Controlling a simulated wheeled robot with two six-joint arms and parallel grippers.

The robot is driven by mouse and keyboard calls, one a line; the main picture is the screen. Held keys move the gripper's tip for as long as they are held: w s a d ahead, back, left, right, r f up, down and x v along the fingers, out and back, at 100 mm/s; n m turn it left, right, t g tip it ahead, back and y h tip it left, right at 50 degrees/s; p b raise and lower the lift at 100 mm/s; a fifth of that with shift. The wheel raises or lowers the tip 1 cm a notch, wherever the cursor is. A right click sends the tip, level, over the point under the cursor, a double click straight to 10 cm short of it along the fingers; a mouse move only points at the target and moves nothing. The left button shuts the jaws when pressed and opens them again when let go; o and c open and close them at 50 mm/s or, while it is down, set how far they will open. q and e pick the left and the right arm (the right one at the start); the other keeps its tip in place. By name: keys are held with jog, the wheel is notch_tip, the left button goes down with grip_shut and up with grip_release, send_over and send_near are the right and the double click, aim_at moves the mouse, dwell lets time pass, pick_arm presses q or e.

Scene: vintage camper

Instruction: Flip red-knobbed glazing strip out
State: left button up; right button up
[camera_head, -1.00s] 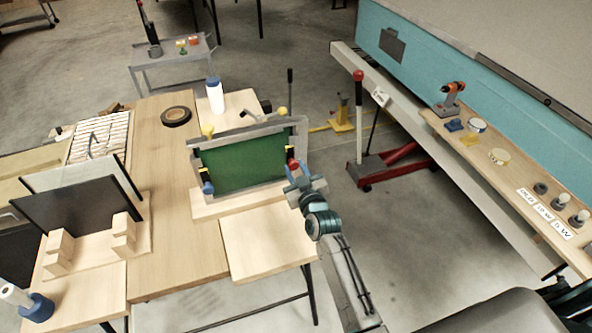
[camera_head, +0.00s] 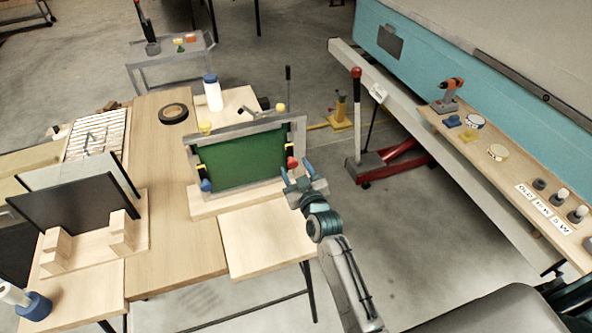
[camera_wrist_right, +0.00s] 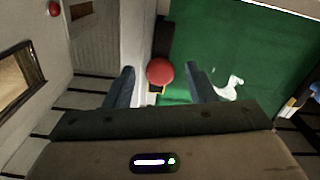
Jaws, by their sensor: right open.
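The window frame (camera_head: 216,134) is grey with a green pane (camera_head: 240,160) and stands upright on a wooden base. The red knob (camera_head: 292,163) is at the frame's right side; it also shows in the right wrist view (camera_wrist_right: 160,72). A dark strip (camera_wrist_right: 161,40) runs up behind the knob along the pane's edge. My right gripper (camera_head: 297,172) is open just in front of the knob. In the right wrist view its fingers (camera_wrist_right: 160,86) stand either side of the knob, apart from it. A blue knob (camera_head: 206,185) is at the frame's lower left. My left gripper is not in view.
A white bottle (camera_head: 213,93) and a black tape roll (camera_head: 173,113) stand behind on the bench. A dark panel (camera_head: 75,215) stands at left. A red jack (camera_head: 385,163) is on the floor at right.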

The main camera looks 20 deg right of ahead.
jog(key=shift+s+f, duration=0.15)
jog(key=shift+s, duration=0.1)
jog(key=s+b, duration=0.3)
jog(key=s, duration=0.7)
jog(key=shift+s+d+r+b, duration=0.2)
jog(key=shift+b, duration=0.2)
jog(key=shift+f, duration=0.1)
